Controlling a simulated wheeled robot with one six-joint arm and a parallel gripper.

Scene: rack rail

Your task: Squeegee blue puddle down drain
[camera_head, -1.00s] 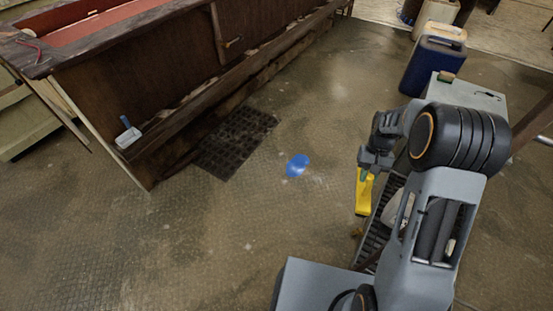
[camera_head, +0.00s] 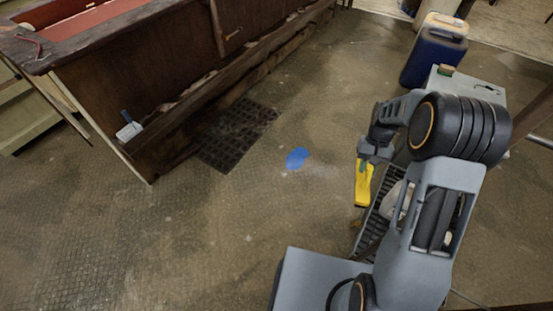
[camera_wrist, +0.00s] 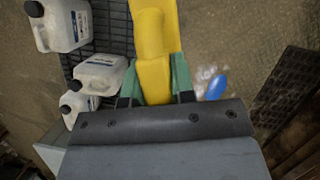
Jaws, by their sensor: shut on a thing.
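The blue puddle (camera_head: 297,158) lies on the floor near the middle of the head view, to the right of the dark drain grate (camera_head: 237,134). It shows in the wrist view as a small blue patch (camera_wrist: 217,87), with the grate (camera_wrist: 287,86) at the right. My gripper (camera_head: 370,158) is shut on a yellow tool (camera_head: 363,186), which hangs down to the right of the puddle, apart from it. In the wrist view the yellow tool (camera_wrist: 153,40) sits between green-tipped fingers; its far end is cut off by the frame.
A wooden counter (camera_head: 165,80) stands at the left, overhanging the grate's edge. A blue jug (camera_head: 435,57) stands at the back right. White bottles (camera_wrist: 98,74) stand on a dark rack beside my gripper. The floor between puddle and grate is clear.

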